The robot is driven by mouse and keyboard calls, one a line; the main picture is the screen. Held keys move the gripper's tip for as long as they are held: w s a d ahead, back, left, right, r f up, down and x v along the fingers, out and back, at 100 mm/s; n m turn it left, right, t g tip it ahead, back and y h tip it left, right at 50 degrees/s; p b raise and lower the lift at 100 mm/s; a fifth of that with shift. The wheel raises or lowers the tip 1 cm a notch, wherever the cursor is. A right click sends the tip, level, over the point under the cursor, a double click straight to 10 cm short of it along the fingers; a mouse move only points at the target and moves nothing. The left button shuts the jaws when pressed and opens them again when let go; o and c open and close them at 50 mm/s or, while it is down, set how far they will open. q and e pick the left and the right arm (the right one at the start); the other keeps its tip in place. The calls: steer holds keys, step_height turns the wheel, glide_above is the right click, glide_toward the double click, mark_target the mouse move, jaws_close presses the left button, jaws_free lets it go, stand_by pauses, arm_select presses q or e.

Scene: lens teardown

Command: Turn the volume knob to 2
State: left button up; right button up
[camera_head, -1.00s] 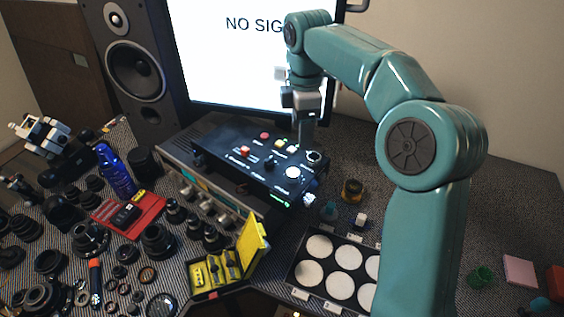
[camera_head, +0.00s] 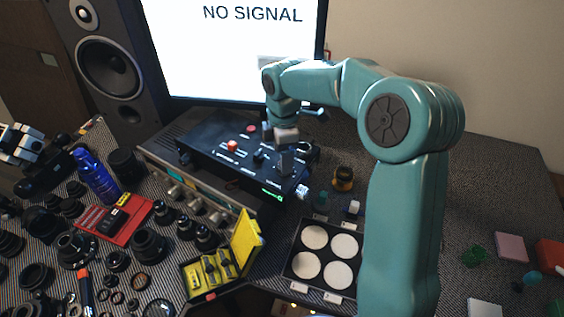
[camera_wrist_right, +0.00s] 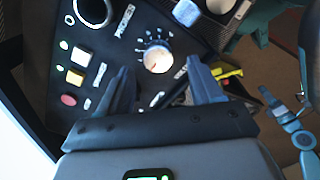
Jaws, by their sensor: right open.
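The black control box (camera_head: 205,150) stands below the monitor, with buttons and a green-lit label on top. In the right wrist view the volume knob (camera_wrist_right: 157,57) is a round pale knob ringed by white tick marks on the box's panel (camera_wrist_right: 105,52). The lettering beside it is partly covered by a finger. My right gripper (camera_head: 284,163) points down over the box and hides the knob in the head view. In the wrist view its fingers (camera_wrist_right: 162,82) are apart, on either side of the space just before the knob, with nothing between them.
A black speaker (camera_head: 108,65) and the monitor (camera_head: 230,50) stand behind. Lens parts crowd the left, with a yellow case (camera_head: 243,245) and a tray of white discs (camera_head: 297,235) in front.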

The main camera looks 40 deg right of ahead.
step_height(320, 180, down, 4)
steer(key=shift+w+r, duration=0.15)
steer(key=shift+r, duration=0.1)
steer(key=shift+w+f, duration=0.1)
steer(key=shift+f, duration=0.1)
steer(key=shift+s+r, duration=0.1)
steer(key=shift+s, duration=0.2)
steer(key=shift+w, duration=0.2)
steer(key=c, duration=1.1)
steer(key=shift+o, duration=0.2)
steer(key=shift+m, duration=0.4)
steer(key=m+b, duration=0.1)
steer(key=m, duration=0.4)
steer(key=shift+d+m, duration=0.1)
steer(key=shift+m, duration=0.2)
steer(key=m+b, duration=0.1)
steer(key=m, duration=0.4)
steer(key=shift+w, duration=0.1)
steer(key=shift+m, duration=0.3)
